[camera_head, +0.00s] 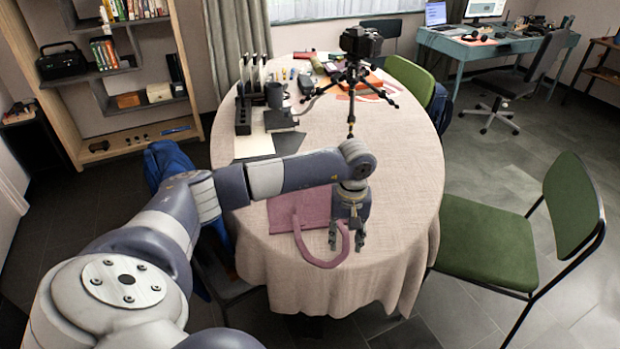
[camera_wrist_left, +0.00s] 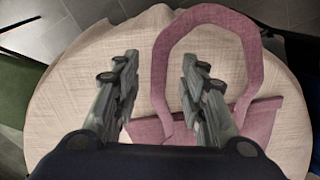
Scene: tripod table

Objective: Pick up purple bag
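The purple bag (camera_head: 284,213) lies on the cloth-covered oval table (camera_head: 400,200) near its front edge, with its looped handle (camera_head: 318,264) toward me. My left gripper (camera_head: 346,241) points down over the handle, and my forearm covers part of the bag. In the left wrist view, the fingers (camera_wrist_left: 160,72) are apart. One side of the handle (camera_wrist_left: 208,15) shows between them, and one finger is over the loop's opening. I cannot tell how far the fingertips are above the cloth. Part of the bag's body (camera_wrist_left: 268,117) shows behind the right finger. My right gripper is not in view.
A camera on a tripod (camera_head: 355,75) stands farther back on the table. A green chair (camera_head: 490,240) is at the right. The table's right front is clear.

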